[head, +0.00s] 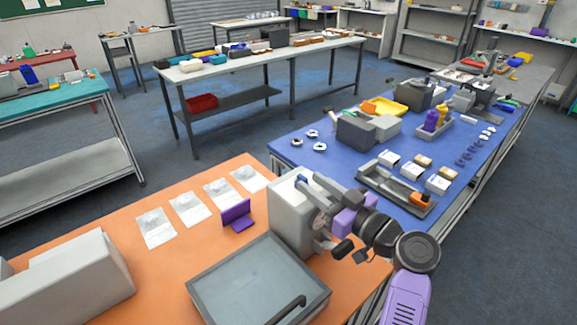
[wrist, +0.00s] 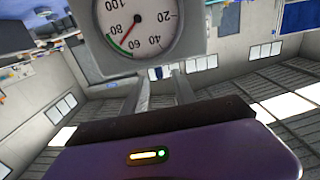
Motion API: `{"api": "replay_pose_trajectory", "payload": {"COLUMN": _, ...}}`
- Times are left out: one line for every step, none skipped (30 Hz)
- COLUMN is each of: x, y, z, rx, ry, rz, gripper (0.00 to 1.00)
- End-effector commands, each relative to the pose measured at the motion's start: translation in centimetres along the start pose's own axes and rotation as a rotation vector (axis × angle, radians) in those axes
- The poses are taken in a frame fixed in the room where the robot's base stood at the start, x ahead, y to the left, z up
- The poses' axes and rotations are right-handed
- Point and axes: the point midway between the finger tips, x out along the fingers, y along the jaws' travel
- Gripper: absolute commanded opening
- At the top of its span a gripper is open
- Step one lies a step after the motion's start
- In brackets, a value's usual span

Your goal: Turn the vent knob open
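A pale grey box-shaped unit (head: 291,215) stands at the right end of the orange table. Its round face with a dial shows on its right side, beside my gripper. In the wrist view the pressure gauge (wrist: 140,25) appears upside down, with white face, black numbers, a green band and a red needle. My gripper (wrist: 160,80) has two grey fingers apart, with background showing between them and nothing held. The fingertips are close below the gauge; I cannot tell whether they touch the unit. I cannot make out the vent knob clearly in either view.
A grey tray (head: 226,284) with a dark handle-like piece lies in front of the unit. A purple stand (head: 237,216) and several white packets (head: 188,208) are to its left. A blue table (head: 300,175) with boxes and small parts stands behind my arm.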

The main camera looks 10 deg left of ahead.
Motion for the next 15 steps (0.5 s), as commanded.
{"api": "replay_pose_trajectory", "payload": {"x": 0.5, "y": 0.0, "z": -0.2, "rx": 0.002, "ry": 0.001, "rz": -0.001, "gripper": 0.33}}
{"api": "replay_pose_trajectory", "payload": {"x": 0.8, "y": 0.0, "z": -0.3, "rx": 0.003, "ry": 0.001, "rz": -0.001, "gripper": 0.33}}
{"api": "replay_pose_trajectory", "payload": {"x": 1.4, "y": -0.1, "z": -0.3, "rx": 0.004, "ry": 0.002, "rz": -0.002, "gripper": 0.33}}
{"api": "replay_pose_trajectory", "payload": {"x": 1.9, "y": -0.1, "z": -0.4, "rx": 0.004, "ry": 0.003, "rz": -0.003, "gripper": 0.33}}
{"api": "replay_pose_trajectory", "payload": {"x": 2.3, "y": -0.1, "z": -0.4, "rx": 0.005, "ry": 0.002, "rz": -0.003, "gripper": 0.33}}
{"api": "replay_pose_trajectory", "payload": {"x": 3.0, "y": 0.0, "z": -0.4, "rx": 0.005, "ry": 0.002, "rz": -0.002, "gripper": 0.33}}
{"api": "replay_pose_trajectory", "payload": {"x": 3.4, "y": 0.0, "z": -0.4, "rx": 0.005, "ry": 0.002, "rz": -0.001, "gripper": 0.33}}
{"api": "replay_pose_trajectory", "payload": {"x": 3.9, "y": 0.0, "z": -0.4, "rx": 0.005, "ry": 0.001, "rz": 0.0, "gripper": 0.33}}
{"api": "replay_pose_trajectory", "payload": {"x": 4.5, "y": 0.0, "z": -0.4, "rx": 0.005, "ry": 0.002, "rz": -0.001, "gripper": 0.33}}
{"api": "replay_pose_trajectory", "payload": {"x": 4.9, "y": -0.1, "z": -0.4, "rx": 0.005, "ry": 0.002, "rz": -0.002, "gripper": 0.33}}
{"api": "replay_pose_trajectory", "payload": {"x": 5.3, "y": -0.1, "z": -0.3, "rx": 0.004, "ry": 0.002, "rz": -0.002, "gripper": 0.33}}
{"api": "replay_pose_trajectory", "payload": {"x": 5.7, "y": 0.0, "z": -0.3, "rx": 0.005, "ry": 0.002, "rz": -0.001, "gripper": 0.33}}
{"api": "replay_pose_trajectory", "payload": {"x": 6.0, "y": 0.0, "z": -0.2, "rx": 0.004, "ry": 0.001, "rz": 0.0, "gripper": 0.33}}
{"api": "replay_pose_trajectory", "payload": {"x": 6.3, "y": 0.0, "z": -0.2, "rx": 0.004, "ry": 0.0, "rz": 0.0, "gripper": 0.33}}
{"api": "replay_pose_trajectory", "payload": {"x": 6.6, "y": 0.1, "z": -0.2, "rx": 0.004, "ry": 0.0, "rz": 0.001, "gripper": 0.33}}
